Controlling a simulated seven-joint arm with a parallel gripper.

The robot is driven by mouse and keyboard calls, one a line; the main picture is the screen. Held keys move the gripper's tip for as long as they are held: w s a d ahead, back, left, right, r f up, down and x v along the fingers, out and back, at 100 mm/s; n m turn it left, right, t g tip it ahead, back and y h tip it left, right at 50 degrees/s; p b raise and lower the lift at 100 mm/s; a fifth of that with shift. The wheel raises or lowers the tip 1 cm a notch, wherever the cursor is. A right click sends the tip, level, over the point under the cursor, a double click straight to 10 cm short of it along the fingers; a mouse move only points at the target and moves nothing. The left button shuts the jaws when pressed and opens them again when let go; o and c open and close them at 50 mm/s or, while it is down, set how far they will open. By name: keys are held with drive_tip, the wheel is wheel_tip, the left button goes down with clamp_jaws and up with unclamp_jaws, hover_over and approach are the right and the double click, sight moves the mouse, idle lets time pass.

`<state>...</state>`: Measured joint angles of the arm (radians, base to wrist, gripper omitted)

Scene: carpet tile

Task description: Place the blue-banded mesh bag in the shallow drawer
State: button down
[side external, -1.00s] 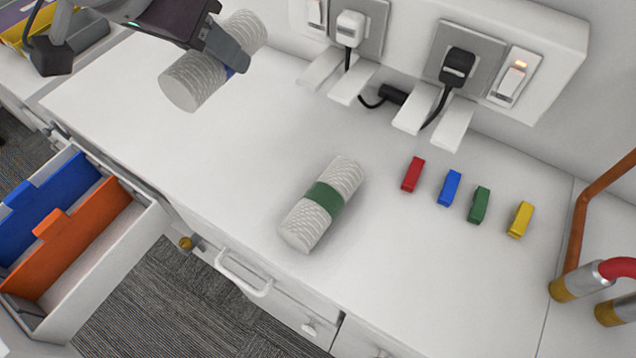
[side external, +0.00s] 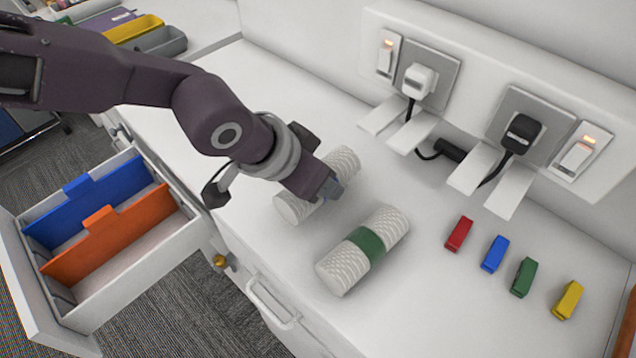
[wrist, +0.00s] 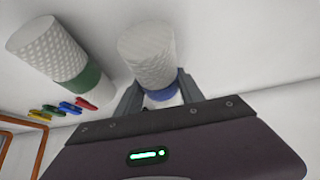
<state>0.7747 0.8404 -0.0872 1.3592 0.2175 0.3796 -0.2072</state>
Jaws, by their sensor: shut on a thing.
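My gripper (side external: 324,188) is shut on the blue-banded mesh bag (side external: 345,163), a pale textured roll. In the wrist view the fingers grip the bag (wrist: 148,50) at its blue band (wrist: 162,94). In the side view my gripper hides most of the band. The bag is over the white counter, behind and left of the green-banded roll; I cannot tell whether it touches the counter. An open drawer (side external: 185,238) stands at the left, lower than the counter, with blue and orange dividers inside. I cannot tell whether this is the shallow drawer.
A green-banded mesh roll (side external: 338,272) lies on the counter (side external: 420,325) close to the held bag. Plugs and sockets (side external: 430,85) line the wall. A closed drawer handle (side external: 272,305) projects in front.

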drive_tip(key=shift+f, duration=1.05)
drive_tip(key=c, duration=0.7)
unclamp_jaws()
drive_tip(key=shift+f, duration=0.1)
drive_tip(key=v, duration=1.2)
